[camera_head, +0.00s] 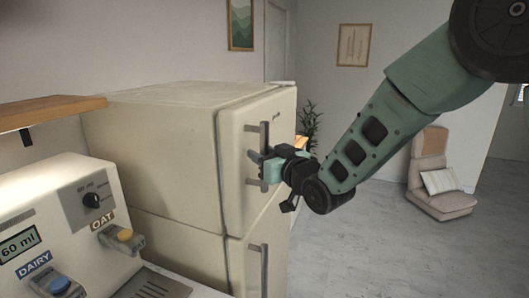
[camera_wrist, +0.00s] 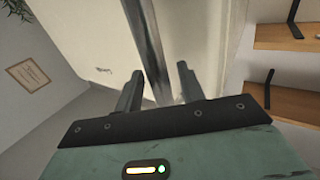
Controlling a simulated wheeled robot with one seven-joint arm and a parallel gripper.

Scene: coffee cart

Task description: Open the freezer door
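The cream fridge-freezer has an upper door (camera_head: 237,165), which appears closed against the cabinet. Its upright dark handle (camera_head: 264,140) is on the door's front and also shows as a long bar in the wrist view (camera_wrist: 146,40). My gripper (camera_head: 254,166) is at the lower half of this handle, its body partly hiding it. In the wrist view my gripper's two dark fingers (camera_wrist: 160,85) stand apart, one on each side of the bar, with small gaps showing. I cannot tell how deep the bar sits between them.
A lower door with its own handle (camera_head: 264,270) is below. A drink dispenser (camera_head: 60,225) stands at the left under a wooden shelf (camera_head: 50,112). A plant (camera_head: 308,118) is behind the fridge, and a cushioned chair (camera_head: 440,180) at the right. The floor between is clear.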

